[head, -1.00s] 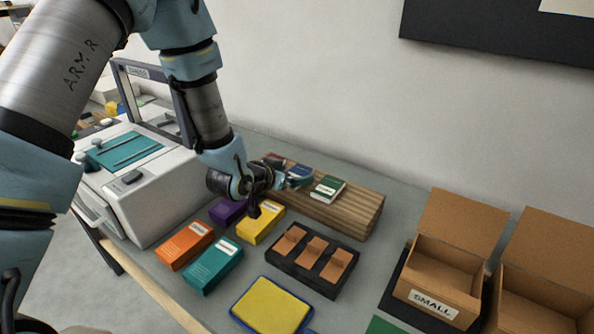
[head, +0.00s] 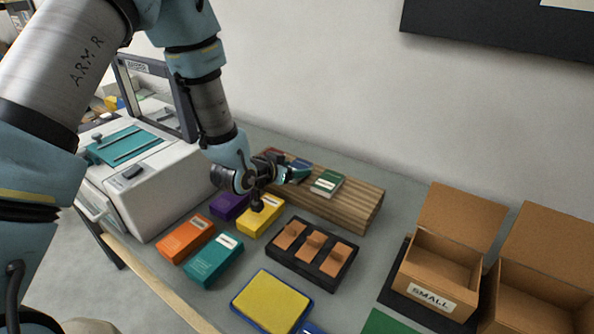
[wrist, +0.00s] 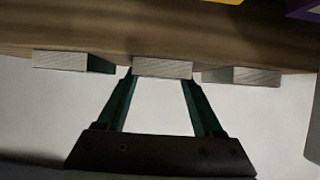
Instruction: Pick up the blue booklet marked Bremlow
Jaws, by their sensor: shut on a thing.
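The blue booklet (head: 303,163) is the middle one of three on a ridged wooden stand (head: 362,205), in the head view. Its label is too small to read. My gripper (head: 297,175) reaches it from the near left side, and its teal fingers partly hide it. In the wrist view the page edge of the middle booklet (wrist: 162,68) sits between the two fingertips of my gripper (wrist: 160,78). The fingers are shut on it. It is still at the level of the stand, in line with its neighbours; I cannot tell whether it touches the wood.
A green booklet (head: 328,182) lies close to the right and a dark red one (head: 273,152) to the left. In front stand yellow (head: 262,217), purple, orange and teal boxes and a black tray (head: 318,274). Cardboard boxes (head: 432,270) stand right, a white machine (head: 140,190) left.

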